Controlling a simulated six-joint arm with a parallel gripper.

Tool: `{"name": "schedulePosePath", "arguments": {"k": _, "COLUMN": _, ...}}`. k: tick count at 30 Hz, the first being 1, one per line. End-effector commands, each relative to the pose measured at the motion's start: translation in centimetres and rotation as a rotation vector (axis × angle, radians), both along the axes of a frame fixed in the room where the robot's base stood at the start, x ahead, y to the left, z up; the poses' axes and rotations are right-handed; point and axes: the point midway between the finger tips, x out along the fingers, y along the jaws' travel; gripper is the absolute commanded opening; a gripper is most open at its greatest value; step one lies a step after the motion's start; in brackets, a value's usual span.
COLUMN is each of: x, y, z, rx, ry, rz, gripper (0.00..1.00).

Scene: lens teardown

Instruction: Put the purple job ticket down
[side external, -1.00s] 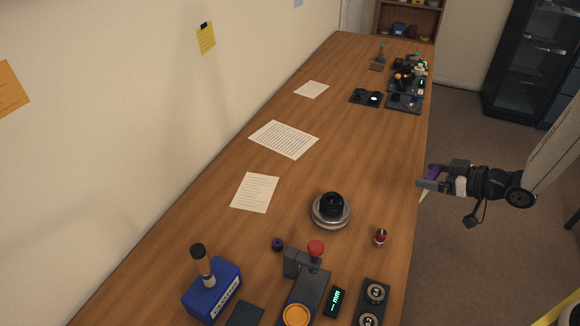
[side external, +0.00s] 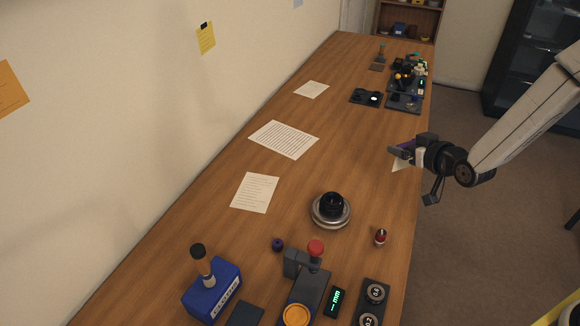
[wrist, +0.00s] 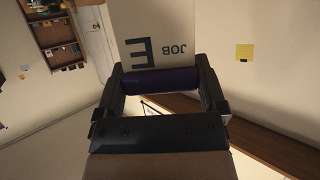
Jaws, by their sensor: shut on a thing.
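My gripper (side external: 402,152) is shut on the purple job ticket (side external: 401,163), above the right edge of the wooden bench. In the side view the ticket is mostly hidden behind the gripper; a pale part hangs below the jaws. In the wrist view my gripper (wrist: 160,86) holds the purple edge strip of the ticket (wrist: 152,25) between both fingers. Its white sheet, printed with "JOB" and a large "E", sticks out beyond the fingers.
The bench (side external: 350,150) has free room at its middle right. White paper sheets (side external: 284,139) lie along the left. A black lens on a round silver stand (side external: 331,209) and a small red-topped bottle (side external: 380,237) are nearer. Dark trays (side external: 404,103) with parts stand farther back.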

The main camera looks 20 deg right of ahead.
Motion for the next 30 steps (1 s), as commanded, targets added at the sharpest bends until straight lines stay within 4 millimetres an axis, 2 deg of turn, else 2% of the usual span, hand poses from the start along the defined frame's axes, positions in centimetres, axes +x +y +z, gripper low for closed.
{"name": "schedulePosePath", "arguments": {"k": 11, "x": 0.5, "y": -0.5, "z": -0.1, "rx": 0.001, "ry": -0.001, "rz": -0.009, "gripper": 0.34}}
{"name": "schedulePosePath", "arguments": {"k": 17, "x": 2.0, "y": -2.8, "z": -0.9, "rx": 0.002, "ry": -0.003, "rz": -0.011, "gripper": 0.34}}
{"name": "schedulePosePath", "arguments": {"k": 24, "x": 3.9, "y": -6.4, "z": -2.0, "rx": 0.002, "ry": -0.002, "rz": -0.009, "gripper": 0.34}}
{"name": "schedulePosePath", "arguments": {"k": 30, "x": 4.4, "y": -7.8, "z": -2.4, "rx": 0.002, "ry": 0.000, "rz": -0.008, "gripper": 0.34}}
